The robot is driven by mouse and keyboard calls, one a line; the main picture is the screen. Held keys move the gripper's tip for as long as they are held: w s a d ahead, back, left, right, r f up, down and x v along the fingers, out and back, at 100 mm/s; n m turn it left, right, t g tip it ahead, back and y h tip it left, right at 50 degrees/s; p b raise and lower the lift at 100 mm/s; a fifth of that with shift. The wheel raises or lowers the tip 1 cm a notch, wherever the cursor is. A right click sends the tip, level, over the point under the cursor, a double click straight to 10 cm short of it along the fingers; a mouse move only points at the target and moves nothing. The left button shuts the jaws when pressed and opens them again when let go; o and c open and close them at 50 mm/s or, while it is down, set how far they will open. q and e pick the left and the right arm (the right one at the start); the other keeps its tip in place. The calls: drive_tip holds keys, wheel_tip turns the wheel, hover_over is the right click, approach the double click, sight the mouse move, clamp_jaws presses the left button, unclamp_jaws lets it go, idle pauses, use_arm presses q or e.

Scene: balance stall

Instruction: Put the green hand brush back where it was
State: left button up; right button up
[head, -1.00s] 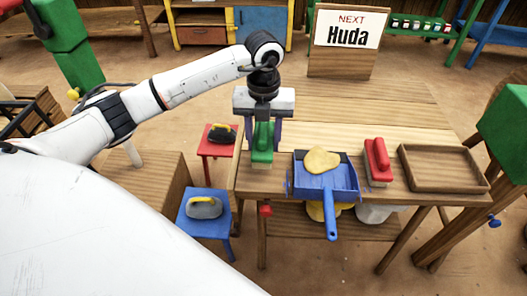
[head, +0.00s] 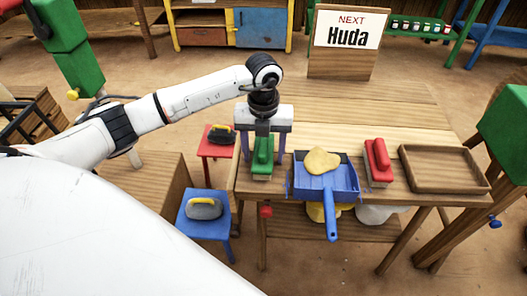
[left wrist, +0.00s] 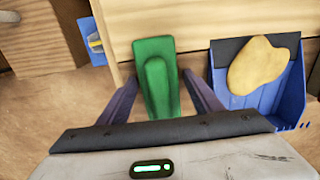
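The green hand brush (head: 262,157) stands at the left end of the wooden table, its pale bristle end toward the front edge. It appears to rest on the tabletop. My left gripper (head: 263,158) points down over it, with one finger on each side. In the left wrist view the green brush (left wrist: 157,78) lies between the fingers, with gaps on both sides, so the gripper is open around it. My right gripper is not in view.
Right of the brush lie a blue dustpan (head: 333,195) holding a tan lump (head: 322,160), a red brush (head: 378,160) and an empty wooden tray (head: 440,188). A red stool (head: 212,150) and a blue stool (head: 207,228) stand left of the table (head: 390,110).

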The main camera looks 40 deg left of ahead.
sight(264, 141)
use_arm(q)
drive_tip(key=shift+r, duration=0.1)
wheel_tip(264, 141, up, 12)
drive_tip(key=shift+r, duration=0.1)
idle(0.4)
